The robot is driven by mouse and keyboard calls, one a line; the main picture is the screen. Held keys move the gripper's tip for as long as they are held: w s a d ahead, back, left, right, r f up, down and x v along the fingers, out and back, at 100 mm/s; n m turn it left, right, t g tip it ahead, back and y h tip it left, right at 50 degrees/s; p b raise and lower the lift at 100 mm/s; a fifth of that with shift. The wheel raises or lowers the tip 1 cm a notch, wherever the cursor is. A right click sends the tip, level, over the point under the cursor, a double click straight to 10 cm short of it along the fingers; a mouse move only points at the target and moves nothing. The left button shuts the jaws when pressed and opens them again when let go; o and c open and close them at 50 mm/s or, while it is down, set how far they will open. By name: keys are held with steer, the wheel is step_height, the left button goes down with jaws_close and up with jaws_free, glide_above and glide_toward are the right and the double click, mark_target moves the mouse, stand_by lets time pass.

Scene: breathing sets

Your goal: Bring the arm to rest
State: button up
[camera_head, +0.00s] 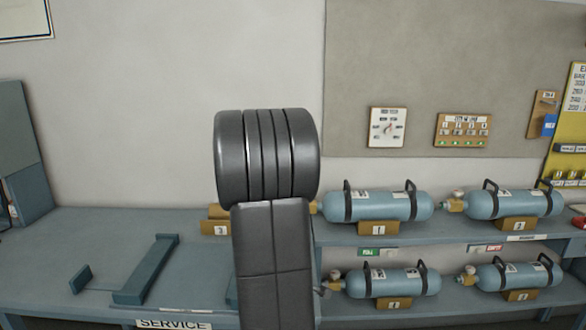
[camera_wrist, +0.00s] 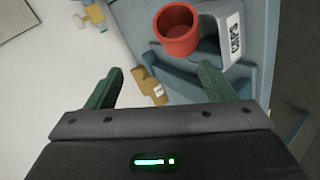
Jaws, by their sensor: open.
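My gripper (camera_wrist: 158,90) shows in the wrist view with its two green fingers spread wide apart. Nothing is between the fingers. Beyond the fingertips are a red cup-like container (camera_wrist: 178,30) and a grey holder with a printed label (camera_wrist: 222,35). In the head view my dark arm stands upright in the middle of the picture and hides part of the bench and wall. The gripper itself does not show in the head view.
Blue cylinders lie on a two-level rack at right, such as the upper one (camera_head: 375,206) and lower one (camera_head: 392,282). The service bench (camera_head: 110,225) has a blue bracket (camera_head: 146,270) on it. A grey board (camera_head: 450,60) hangs behind. The bench's left part has free room.

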steer(key=w, duration=0.1)
steer(key=w+p, duration=0.1)
steer(key=w, duration=0.1)
steer(key=shift+w+f, duration=0.15)
steer(key=shift+f, duration=0.15)
steer(key=shift+r+p, duration=0.55)
steer(key=shift+p, duration=0.1)
steer(key=shift+f, duration=0.15)
